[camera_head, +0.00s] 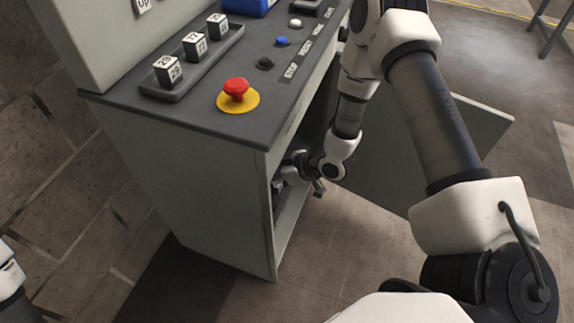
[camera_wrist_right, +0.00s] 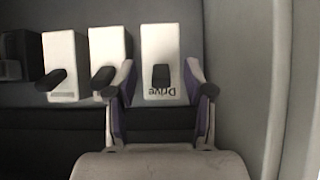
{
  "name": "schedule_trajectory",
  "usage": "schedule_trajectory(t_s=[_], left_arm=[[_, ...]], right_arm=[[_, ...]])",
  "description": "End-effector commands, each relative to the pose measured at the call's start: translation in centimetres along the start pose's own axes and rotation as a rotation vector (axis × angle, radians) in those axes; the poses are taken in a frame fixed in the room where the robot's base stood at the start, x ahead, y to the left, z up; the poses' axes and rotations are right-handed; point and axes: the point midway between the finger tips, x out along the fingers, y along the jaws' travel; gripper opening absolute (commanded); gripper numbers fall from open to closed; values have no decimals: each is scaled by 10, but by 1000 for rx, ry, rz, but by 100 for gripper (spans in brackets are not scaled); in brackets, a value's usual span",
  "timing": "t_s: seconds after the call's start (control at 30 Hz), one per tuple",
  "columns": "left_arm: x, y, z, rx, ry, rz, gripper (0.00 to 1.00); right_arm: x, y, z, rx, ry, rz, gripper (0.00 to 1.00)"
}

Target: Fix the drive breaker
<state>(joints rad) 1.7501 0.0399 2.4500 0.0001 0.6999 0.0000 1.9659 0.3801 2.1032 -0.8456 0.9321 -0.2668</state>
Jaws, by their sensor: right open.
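The drive breaker (camera_wrist_right: 161,48) is a white block labelled "Drive", upside down in the right wrist view, with a short black lever (camera_wrist_right: 161,76) near its middle. My right gripper (camera_wrist_right: 160,93) is open, its two fingertips on either side of the breaker's lower part, with the lever between them. I cannot tell whether they touch it. In the head view my right arm reaches down into the open cabinet, and the right gripper (camera_head: 302,165) is partly hidden at the opening. My left gripper is out of view.
Two more white breakers (camera_wrist_right: 106,46) (camera_wrist_right: 64,55) with black levers stand left of the drive breaker. A grey wall (camera_wrist_right: 235,60) is close on the right. The cabinet door (camera_head: 385,175) hangs open beside my right arm. A red stop button (camera_head: 236,88) sits on the console top (camera_head: 190,112).

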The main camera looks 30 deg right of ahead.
Motion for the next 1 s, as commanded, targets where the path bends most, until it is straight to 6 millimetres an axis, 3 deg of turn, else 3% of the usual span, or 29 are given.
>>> schedule_trajectory(t_s=[0.1,0.33,1.0], left_arm=[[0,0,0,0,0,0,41],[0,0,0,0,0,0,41],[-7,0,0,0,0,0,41]], right_arm=[[-28,0,19,10,3,3,52],[-58,0,41,3,2,2,52],[-65,-4,44,-1,-12,-10,52]])
